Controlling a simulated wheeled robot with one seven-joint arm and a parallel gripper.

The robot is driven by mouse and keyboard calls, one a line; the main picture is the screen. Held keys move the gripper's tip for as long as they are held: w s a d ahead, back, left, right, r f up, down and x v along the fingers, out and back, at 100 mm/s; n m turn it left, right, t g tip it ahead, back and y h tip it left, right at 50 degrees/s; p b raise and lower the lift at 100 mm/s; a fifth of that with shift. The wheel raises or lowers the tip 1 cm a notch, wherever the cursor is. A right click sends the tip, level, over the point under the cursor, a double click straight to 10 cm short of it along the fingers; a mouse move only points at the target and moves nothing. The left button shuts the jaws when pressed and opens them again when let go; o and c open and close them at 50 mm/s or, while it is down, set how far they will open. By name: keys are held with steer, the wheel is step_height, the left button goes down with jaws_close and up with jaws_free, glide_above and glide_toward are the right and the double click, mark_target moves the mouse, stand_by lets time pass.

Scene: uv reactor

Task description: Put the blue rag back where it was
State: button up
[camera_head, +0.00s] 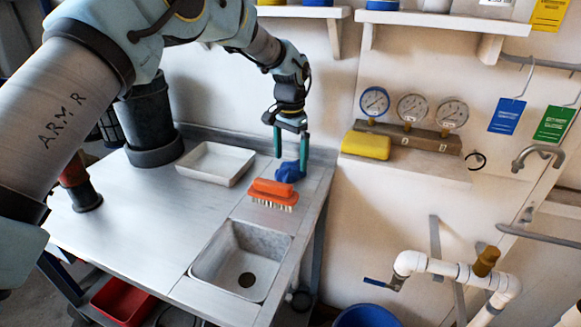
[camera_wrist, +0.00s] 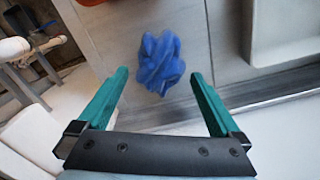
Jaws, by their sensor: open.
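The blue rag (camera_head: 288,172) lies crumpled on the metal bench top, behind the orange brush and right of the white tray. In the wrist view the rag (camera_wrist: 159,62) lies on the grey surface, beyond my fingertips and roughly between their lines. My gripper (camera_head: 291,157) points down over the rag, its two green fingers apart. In the wrist view my gripper (camera_wrist: 158,75) is open with nothing between its fingers. Whether a fingertip touches the rag I cannot tell.
An orange brush (camera_head: 273,188) stands just in front of the rag, with a sink (camera_head: 240,262) nearer. A white tray (camera_head: 215,163) lies to the left.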

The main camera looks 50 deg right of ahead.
mark_target(290, 165)
step_height(290, 165, up, 4)
steer(key=shift+r, duration=0.1)
steer(key=shift+w, duration=0.1)
steer(key=w+a+r+n, duration=0.2)
steer(key=w+a+n, duration=0.2)
steer(key=w+a, duration=0.75)
steer(key=w+a+r+n, duration=0.1)
steer(key=w+a+n, duration=0.2)
steer(key=w+a, duration=0.9)
steer(key=s+a+n+t, duration=0.15)
steer(key=a+n, duration=0.35)
steer(key=a, duration=1.5)
steer(key=s+a+n, duration=0.3)
steer(key=s+a, duration=0.2)
steer(key=a, duration=0.4)
steer(key=s+a+n, duration=0.3)
steer(key=s+a, duration=0.2)
steer(key=a, duration=0.4)
steer(key=shift+a+f, duration=0.2)
steer(key=shift+f, duration=0.25)
steer(key=shift+r, duration=0.15)
